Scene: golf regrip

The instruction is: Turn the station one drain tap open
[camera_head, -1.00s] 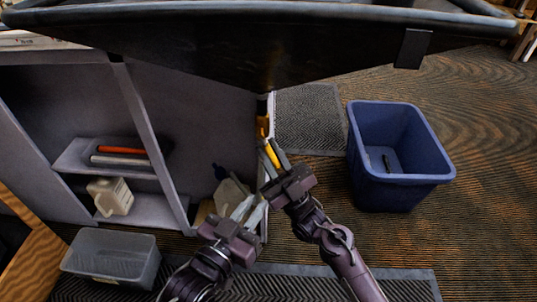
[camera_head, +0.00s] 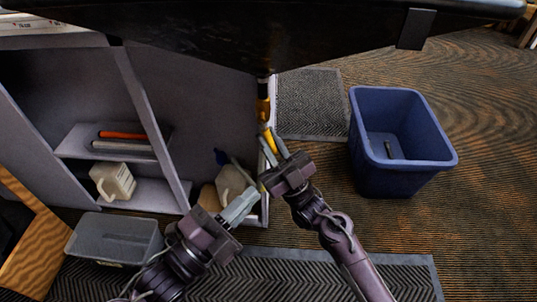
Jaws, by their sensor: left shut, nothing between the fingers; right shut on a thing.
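The drain tap hangs under the black basin (camera_head: 200,55). Its brass-coloured body (camera_head: 263,108) shows beside the cabinet's right edge, with a yellow handle (camera_head: 269,138) below it. My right gripper (camera_head: 271,146) is shut on the yellow handle, its fingers pointing up and to the left. My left gripper (camera_head: 250,196) is shut and empty, lower down by the cabinet's right edge. The inside of the tap is hidden, so I cannot tell how far it is turned.
A blue bin (camera_head: 400,180) with a small dark thing inside stands right. An open cabinet holds a white jug (camera_head: 112,182) and orange (camera_head: 122,135) and grey rolls. A clear grey tub (camera_head: 115,238) stands lower left. Floor mats (camera_head: 310,105) lie around; carpet is free at right.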

